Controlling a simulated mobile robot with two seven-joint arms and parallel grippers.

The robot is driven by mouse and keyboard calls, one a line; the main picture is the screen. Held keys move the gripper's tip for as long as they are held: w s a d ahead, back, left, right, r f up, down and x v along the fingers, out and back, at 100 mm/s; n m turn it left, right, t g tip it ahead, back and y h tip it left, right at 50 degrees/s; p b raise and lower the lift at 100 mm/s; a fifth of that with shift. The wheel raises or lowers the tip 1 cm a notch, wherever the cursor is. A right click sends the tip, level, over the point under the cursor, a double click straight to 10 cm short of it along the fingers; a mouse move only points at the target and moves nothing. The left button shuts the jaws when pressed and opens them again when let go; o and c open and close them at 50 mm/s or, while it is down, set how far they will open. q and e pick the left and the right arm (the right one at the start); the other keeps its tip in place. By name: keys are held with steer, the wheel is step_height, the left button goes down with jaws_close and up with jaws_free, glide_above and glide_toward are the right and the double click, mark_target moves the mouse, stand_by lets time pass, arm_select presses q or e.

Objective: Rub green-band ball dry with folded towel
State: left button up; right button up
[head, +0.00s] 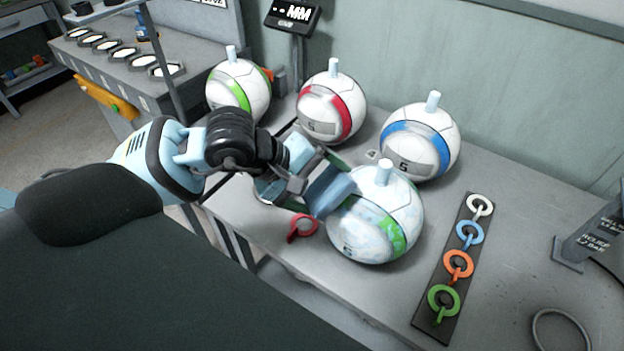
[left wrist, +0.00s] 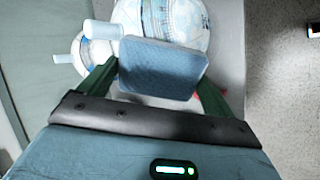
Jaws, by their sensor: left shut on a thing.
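The green-band ball (head: 375,222) stands at the front of the grey table in the head view, its valve stem upward. Its white surface has pale bluish patches. It also shows at the top of the left wrist view (left wrist: 185,20). My left gripper (head: 318,188) is shut on the folded blue towel (head: 330,190), which fills the space between the fingers in the left wrist view (left wrist: 162,70). The towel is at the ball's upper left side and looks to be against it; exact contact is hard to tell. My right gripper is not in view.
Behind are a second green-banded ball (head: 238,90), a red-banded ball (head: 331,107) and a blue-banded ball (head: 419,142). A red ring tag (head: 303,227) lies left of the front ball. A dark strip with coloured rings (head: 455,268) lies to the right.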

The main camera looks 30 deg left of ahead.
arm_select(q)
steer(key=shift+x, duration=0.9)
steer(key=shift+w+d+f, duration=0.1)
steer(key=shift+w+f, duration=0.05)
steer(key=shift+f, duration=0.05)
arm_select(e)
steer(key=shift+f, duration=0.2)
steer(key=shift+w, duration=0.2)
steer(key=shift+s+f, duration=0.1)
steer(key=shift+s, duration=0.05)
arm_select(q)
steer(key=shift+w+d+f+b, duration=0.15)
steer(key=shift+f+b, duration=0.05)
steer(key=shift+b, duration=0.15)
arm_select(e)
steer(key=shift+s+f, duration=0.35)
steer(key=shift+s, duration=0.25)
arm_select(q)
steer(key=shift+w+d+f, duration=0.1)
steer(key=shift+f, duration=0.1)
steer(key=shift+d, duration=0.1)
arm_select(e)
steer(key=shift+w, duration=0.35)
